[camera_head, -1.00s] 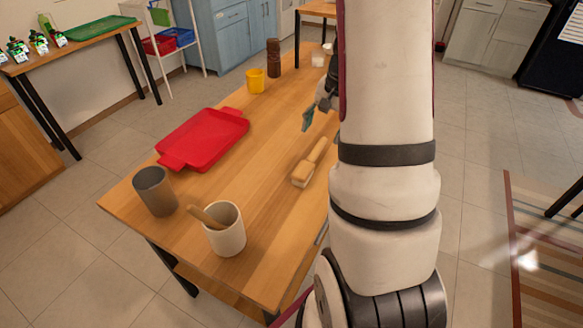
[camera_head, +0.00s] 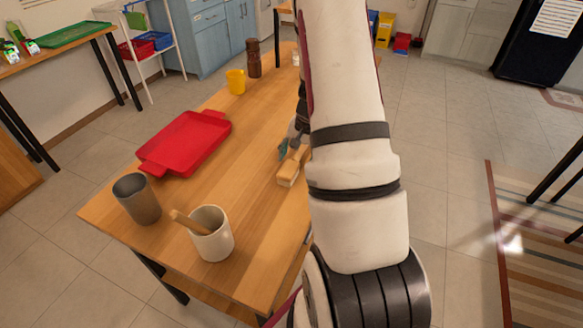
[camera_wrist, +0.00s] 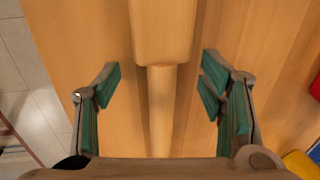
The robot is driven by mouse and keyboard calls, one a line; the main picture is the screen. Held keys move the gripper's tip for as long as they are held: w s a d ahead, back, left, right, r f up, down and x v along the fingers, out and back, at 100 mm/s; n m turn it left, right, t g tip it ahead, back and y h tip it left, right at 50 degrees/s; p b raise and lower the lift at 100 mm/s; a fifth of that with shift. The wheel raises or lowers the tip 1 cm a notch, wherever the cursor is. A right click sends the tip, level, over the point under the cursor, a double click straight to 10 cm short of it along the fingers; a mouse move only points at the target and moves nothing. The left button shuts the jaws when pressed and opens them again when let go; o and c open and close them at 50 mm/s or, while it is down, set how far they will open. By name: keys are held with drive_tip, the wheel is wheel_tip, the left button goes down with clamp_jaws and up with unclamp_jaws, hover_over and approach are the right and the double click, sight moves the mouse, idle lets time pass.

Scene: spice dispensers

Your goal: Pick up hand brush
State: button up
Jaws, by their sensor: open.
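The hand brush (camera_head: 290,168) is a light wooden brush lying on the wooden table, its handle pointing away from the head camera and partly hidden by my arm. In the wrist view the brush (camera_wrist: 163,50) runs down the middle, its wide head at the top and its narrow handle below. My gripper (camera_wrist: 161,87) is open, with green-padded fingers on either side of the handle and clear gaps to both sides. In the head view my gripper (camera_head: 284,147) is mostly hidden behind my arm, close to the handle.
On the table (camera_head: 235,185) stand a red tray (camera_head: 188,142), a grey cup (camera_head: 137,199), a white mortar with a pestle (camera_head: 212,241), a yellow cup (camera_head: 236,82) and a brown grinder (camera_head: 254,58). The table is bare between tray and brush.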

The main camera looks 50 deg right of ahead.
sight(295, 155)
drive_tip(key=shift+f, duration=0.25)
clamp_jaws()
drive_tip(key=shift+r, duration=0.15)
drive_tip(key=shift+w+r, duration=0.1)
drive_tip(key=shift+r, duration=0.45)
wheel_tip(295, 155, up, 2)
drive_tip(key=shift+r, duration=0.2)
drive_tip(key=s+r+b, duration=0.1)
drive_tip(key=s, duration=1.5)
drive_tip(key=shift+a+r, duration=0.15)
drive_tip(key=shift+a, duration=0.25)
